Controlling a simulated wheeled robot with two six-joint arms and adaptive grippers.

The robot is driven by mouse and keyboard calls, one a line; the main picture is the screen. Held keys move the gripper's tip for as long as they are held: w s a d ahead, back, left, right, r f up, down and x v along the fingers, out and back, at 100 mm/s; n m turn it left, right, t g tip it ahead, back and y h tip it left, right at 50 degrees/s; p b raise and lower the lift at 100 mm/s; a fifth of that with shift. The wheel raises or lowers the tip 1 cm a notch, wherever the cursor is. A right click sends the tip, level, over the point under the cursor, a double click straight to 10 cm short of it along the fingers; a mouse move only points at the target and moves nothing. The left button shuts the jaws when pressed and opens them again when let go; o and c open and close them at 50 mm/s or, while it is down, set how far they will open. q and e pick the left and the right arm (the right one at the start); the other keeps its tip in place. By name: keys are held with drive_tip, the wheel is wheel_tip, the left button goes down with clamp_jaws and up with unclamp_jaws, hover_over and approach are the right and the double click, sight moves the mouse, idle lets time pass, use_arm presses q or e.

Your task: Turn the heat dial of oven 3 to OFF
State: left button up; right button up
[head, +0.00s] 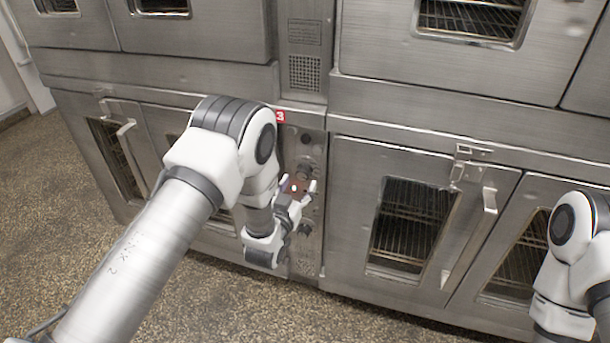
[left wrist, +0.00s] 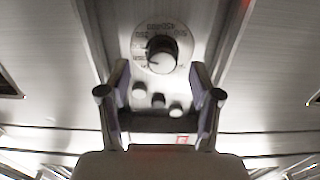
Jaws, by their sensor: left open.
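The panel of oven 3 (head: 309,257) is a narrow upright metal strip between two oven doors, under a red label "3" (head: 280,116). My left gripper (head: 298,185) is open and empty in front of the panel. In the left wrist view its two fingers (left wrist: 160,80) stand apart, with the dial beyond their tips, not between them. My right gripper is out of view; only part of that arm shows at the right.
Smaller knobs (left wrist: 139,90) sit beside the dial toward the red label (left wrist: 182,139). A windowed oven door (head: 350,190) with a protruding handle (head: 489,200) is right of the panel. Another handle (head: 125,128) is at left. Speckled floor (head: 50,215) is open at left.

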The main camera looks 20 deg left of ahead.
sight(302, 176)
use_arm(q)
drive_tip(key=w, duration=0.3)
drive_tip(key=shift+w+a, duration=0.1)
drive_tip(key=shift+w, duration=0.2)
drive_tip(key=c, duration=1.1)
drive_tip(key=shift+c, duration=0.2)
drive_tip(key=shift+n, duration=0.4)
drive_tip(key=n, duration=0.4)
drive_tip(key=shift+n+p, duration=0.3)
drive_tip(key=shift+p, duration=0.1)
drive_tip(key=n, duration=0.4)
drive_tip(key=shift+r+n+p, duration=0.1)
drive_tip(key=shift+n+p, duration=0.2)
drive_tip(key=shift+p, duration=0.1)
drive_tip(key=n+p, duration=0.1)
drive_tip(key=n, duration=0.4)
drive_tip(key=shift+n+p, duration=0.45)
drive_tip(key=shift+n, duration=2.05)
